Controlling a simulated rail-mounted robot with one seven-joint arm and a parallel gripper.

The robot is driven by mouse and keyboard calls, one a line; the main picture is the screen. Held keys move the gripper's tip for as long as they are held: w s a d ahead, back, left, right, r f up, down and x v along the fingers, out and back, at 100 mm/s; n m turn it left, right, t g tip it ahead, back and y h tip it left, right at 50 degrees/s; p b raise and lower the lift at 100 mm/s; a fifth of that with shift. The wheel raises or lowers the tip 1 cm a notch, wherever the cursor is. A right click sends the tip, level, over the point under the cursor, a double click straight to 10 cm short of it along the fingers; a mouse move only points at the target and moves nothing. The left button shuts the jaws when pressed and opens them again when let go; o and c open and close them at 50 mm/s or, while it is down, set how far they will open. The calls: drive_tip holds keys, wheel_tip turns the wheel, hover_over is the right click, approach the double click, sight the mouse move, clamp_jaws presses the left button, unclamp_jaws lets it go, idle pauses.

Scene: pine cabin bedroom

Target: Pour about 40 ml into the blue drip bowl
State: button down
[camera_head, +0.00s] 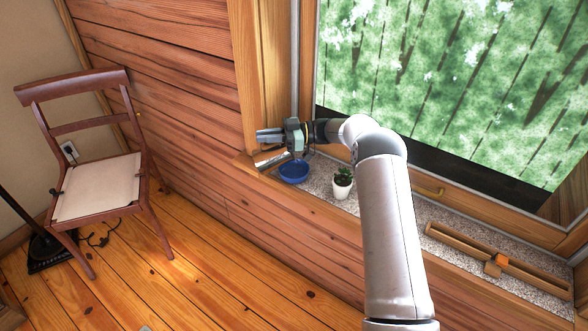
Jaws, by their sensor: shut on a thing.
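The blue drip bowl (294,172) stands upright on the speckled window sill, near the sill's left end. Its inside looks blue, and I cannot tell whether it holds any liquid. My gripper (266,136) is above and slightly left of the bowl, pointing left. It is shut on a grey object that is small and hard to make out against the jaws. Its shape, its tilt and any contents cannot be told. No stream of liquid shows. A shiny metallic piece (271,158) shows just below the jaws, left of the bowl; I cannot tell what it is.
A small potted plant (342,183) stands right of the bowl, close to my arm. A wooden rail with an orange block (496,264) lies farther right on the sill. The window is behind. A wooden chair (100,180) stands on the floor at the left.

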drive_tip(key=shift+r+y, duration=0.1)
drive_tip(key=shift+y, duration=0.2)
drive_tip(key=shift+b, duration=0.3)
drive_tip(key=shift+a+r+y, duration=0.25)
drive_tip(key=shift+a+y, duration=0.15)
drive_tip(key=shift+a+r, duration=0.1)
drive_tip(key=shift+r, duration=0.05)
idle(0.7)
